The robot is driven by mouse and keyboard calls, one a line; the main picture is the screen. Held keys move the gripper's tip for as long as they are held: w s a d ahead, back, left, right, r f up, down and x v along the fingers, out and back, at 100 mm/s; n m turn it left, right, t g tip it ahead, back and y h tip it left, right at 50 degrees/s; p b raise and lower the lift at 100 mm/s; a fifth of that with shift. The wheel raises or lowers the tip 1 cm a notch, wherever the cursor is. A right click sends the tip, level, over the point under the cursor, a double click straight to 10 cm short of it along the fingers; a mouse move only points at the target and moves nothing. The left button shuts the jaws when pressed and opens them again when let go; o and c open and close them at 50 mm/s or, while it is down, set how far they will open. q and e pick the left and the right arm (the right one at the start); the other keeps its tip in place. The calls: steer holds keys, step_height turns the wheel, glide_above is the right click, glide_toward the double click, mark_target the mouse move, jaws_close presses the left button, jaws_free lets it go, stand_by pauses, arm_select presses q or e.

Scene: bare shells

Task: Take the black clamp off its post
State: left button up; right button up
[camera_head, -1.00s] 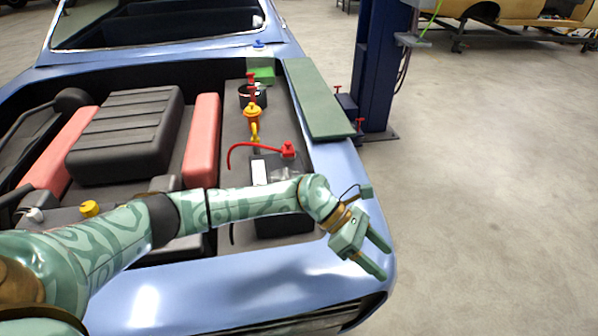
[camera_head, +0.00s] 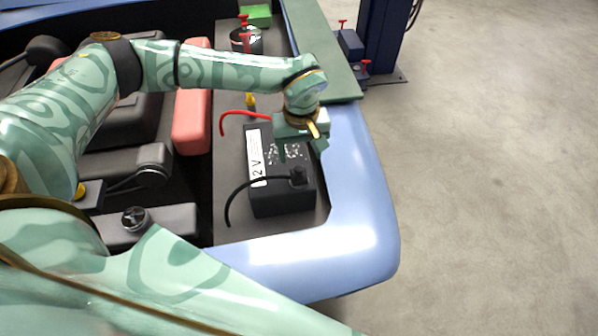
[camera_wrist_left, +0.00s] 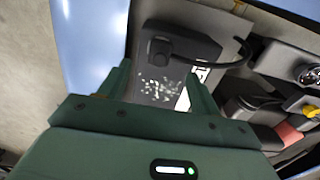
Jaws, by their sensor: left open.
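The black clamp (camera_head: 298,176) sits on the near end of the battery's top, with a black cable (camera_head: 240,190) curving off to the left. It also shows in the left wrist view (camera_wrist_left: 160,52), beyond the fingertips. The post under it is hidden. The black battery (camera_head: 282,205) has a white label strip on its left. My left gripper (camera_head: 302,151) is open and empty above the battery, behind the clamp in the head view and apart from it. In the wrist view its two fingers (camera_wrist_left: 160,75) frame the speckled battery top. My right gripper is out of view.
A red cable (camera_head: 238,114) runs behind my left gripper, which hides its clamp. A blue fender (camera_head: 360,200) borders the battery at right, with a green board (camera_head: 325,50) behind. A black knob (camera_head: 134,218) lies to the left. The floor at right is clear.

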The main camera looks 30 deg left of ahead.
mark_target(299, 168)
arm_select(q)
step_height(299, 168, down, 4)
steer(key=shift+w, duration=0.1)
steer(key=f, duration=0.3)
steer(key=a+f, duration=0.1)
steer(key=f, duration=0.1)
steer(key=shift+w+f+b, duration=0.15)
steer(key=shift+w+b, duration=0.15)
steer(key=shift+b, duration=0.1)
steer(key=shift+d, duration=0.1)
steer(key=c, duration=1.1)
